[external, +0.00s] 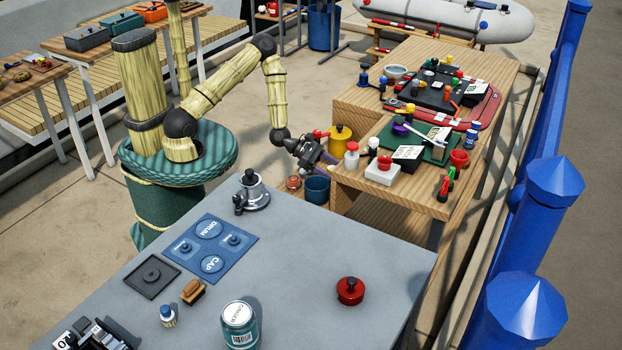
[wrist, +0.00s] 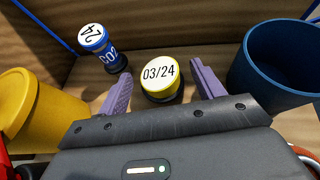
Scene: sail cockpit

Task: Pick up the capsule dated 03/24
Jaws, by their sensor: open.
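The capsule dated 03/24 (wrist: 159,78) shows in the wrist view as a short round piece with a yellow rim, a black lower part and a white top label. It stands on a wooden surface between the two purple fingers of my gripper (wrist: 161,86). The fingers are open, one on each side, with a gap visible on both sides. In the external view my gripper (external: 322,158) reaches down by the wooden table's near left side. The capsule cannot be made out there.
In the wrist view a blue and black capsule (wrist: 101,45) stands to the left, behind the left finger. A yellow container (wrist: 38,110) is at the far left. A dark blue bucket (wrist: 277,66) is close on the right. A wooden wall (wrist: 190,28) rises behind.

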